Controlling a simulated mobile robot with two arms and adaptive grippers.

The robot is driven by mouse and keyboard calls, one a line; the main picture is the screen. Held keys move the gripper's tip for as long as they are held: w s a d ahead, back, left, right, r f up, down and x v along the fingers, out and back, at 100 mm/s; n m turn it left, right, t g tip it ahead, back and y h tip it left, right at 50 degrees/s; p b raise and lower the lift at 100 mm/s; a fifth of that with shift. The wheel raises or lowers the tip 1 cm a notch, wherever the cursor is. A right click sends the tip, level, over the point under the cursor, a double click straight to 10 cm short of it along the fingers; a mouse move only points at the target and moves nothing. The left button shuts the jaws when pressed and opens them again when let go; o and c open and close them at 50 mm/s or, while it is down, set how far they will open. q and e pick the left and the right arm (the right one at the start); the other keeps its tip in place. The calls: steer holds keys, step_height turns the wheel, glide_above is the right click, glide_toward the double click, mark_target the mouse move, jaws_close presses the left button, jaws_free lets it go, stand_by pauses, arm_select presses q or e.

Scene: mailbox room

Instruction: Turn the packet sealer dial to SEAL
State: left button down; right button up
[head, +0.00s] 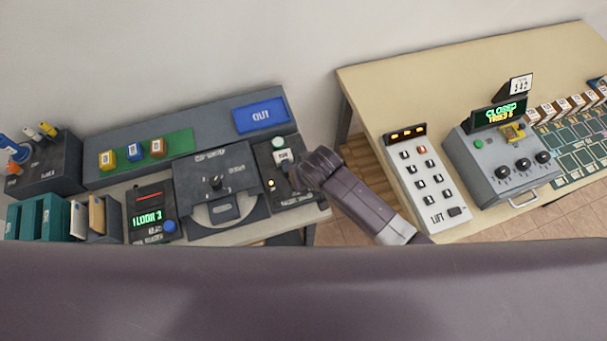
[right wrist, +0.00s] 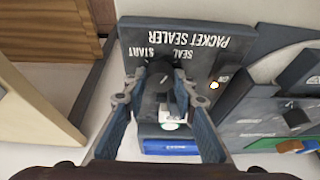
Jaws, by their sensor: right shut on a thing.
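The packet sealer (head: 264,160) is a dark grey unit at the right end of the left counter in the head view. In the right wrist view its panel (right wrist: 185,30) appears upside down, with START, SEAL and PACKET SEALER lettering. The dark dial (right wrist: 158,73) is below START and SEAL in that picture. My right gripper (right wrist: 162,99) is shut on the dial, its fingers on either side. I cannot tell which mark the dial points to. In the head view my right arm hides the dial. My left gripper is not in view.
A lit lamp (right wrist: 214,86) is beside the ON lettering. Left of the sealer stand a dark round-plate machine (head: 216,187) and a LOOR 3 display box (head: 153,212). A blue OUT tray (head: 261,116) is behind. A white lift panel (head: 428,178) stands on the right table (head: 400,85).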

steer(key=shift+w+a+r+m+h, duration=0.15)
steer(key=shift+m+h, duration=0.3)
steer(key=shift+m, duration=0.7)
steer(key=shift+s+a+m+h, duration=0.1)
steer(key=shift+m+h, duration=0.35)
steer(key=shift+m, duration=0.7)
steer(key=shift+w, duration=0.1)
steer(key=o, duration=1.2)
steer(key=shift+c, duration=0.2)
steer(key=shift+d, duration=0.1)
